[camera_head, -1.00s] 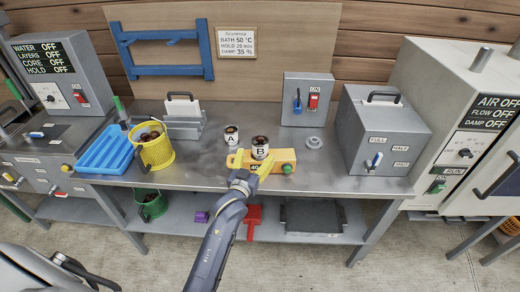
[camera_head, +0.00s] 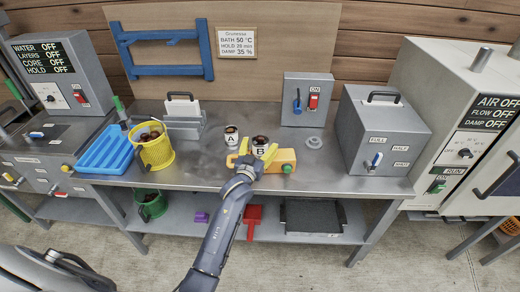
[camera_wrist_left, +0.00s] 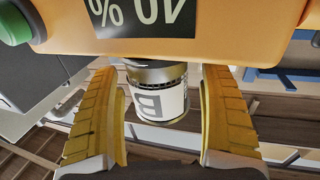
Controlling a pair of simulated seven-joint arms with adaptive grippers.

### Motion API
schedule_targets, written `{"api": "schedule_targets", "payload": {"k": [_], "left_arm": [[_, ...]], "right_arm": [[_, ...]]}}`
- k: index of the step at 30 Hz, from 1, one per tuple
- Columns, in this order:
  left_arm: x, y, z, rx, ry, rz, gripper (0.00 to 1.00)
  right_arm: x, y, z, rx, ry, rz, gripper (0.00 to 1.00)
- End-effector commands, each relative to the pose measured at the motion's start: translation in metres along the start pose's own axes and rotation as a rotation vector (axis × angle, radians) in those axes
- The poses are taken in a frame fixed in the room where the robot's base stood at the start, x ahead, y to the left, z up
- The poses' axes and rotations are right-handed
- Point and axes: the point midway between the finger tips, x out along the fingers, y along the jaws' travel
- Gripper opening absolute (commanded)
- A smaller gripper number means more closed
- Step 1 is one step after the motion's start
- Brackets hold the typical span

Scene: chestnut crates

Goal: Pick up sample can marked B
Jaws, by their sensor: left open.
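The can marked B (camera_head: 260,149) stands upright on the orange moisture meter (camera_head: 283,157) on the bench. The can marked A (camera_head: 231,139) stands on the bench to its left. My left gripper (camera_head: 251,160) is open at the front of the meter, its yellow fingers on either side of can B. In the left wrist view, which is upside down, can B (camera_wrist_left: 160,95) shows between the two open fingers (camera_wrist_left: 163,115), with a gap on each side. The orange meter (camera_wrist_left: 190,45) fills the top there. My right gripper is not in view.
A yellow basket (camera_head: 157,152) and a blue tray (camera_head: 105,150) stand on the left of the bench. A grey box with a red switch (camera_head: 307,88) is behind, and a large grey box (camera_head: 381,128) is at right. The bench front is clear.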

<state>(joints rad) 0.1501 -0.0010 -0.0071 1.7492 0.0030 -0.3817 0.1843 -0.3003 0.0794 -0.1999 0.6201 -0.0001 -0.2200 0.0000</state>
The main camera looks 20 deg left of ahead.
Motion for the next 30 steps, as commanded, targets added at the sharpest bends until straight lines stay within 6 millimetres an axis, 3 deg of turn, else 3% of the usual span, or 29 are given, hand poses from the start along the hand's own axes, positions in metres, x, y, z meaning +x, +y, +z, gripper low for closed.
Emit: {"api": "schedule_targets", "payload": {"k": [2,18,30], "left_arm": [[-0.0001,0.0,0.0,0.0,0.0,0.0,0.78],[-0.0003,0.0001,-0.0001,0.0,0.0,0.0,0.18],[0.0,0.0002,-0.0044,-0.001,0.003,0.0,0.18]], "right_arm": [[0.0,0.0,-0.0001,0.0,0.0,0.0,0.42],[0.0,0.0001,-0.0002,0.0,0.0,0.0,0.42],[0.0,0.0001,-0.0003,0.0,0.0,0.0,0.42]]}}
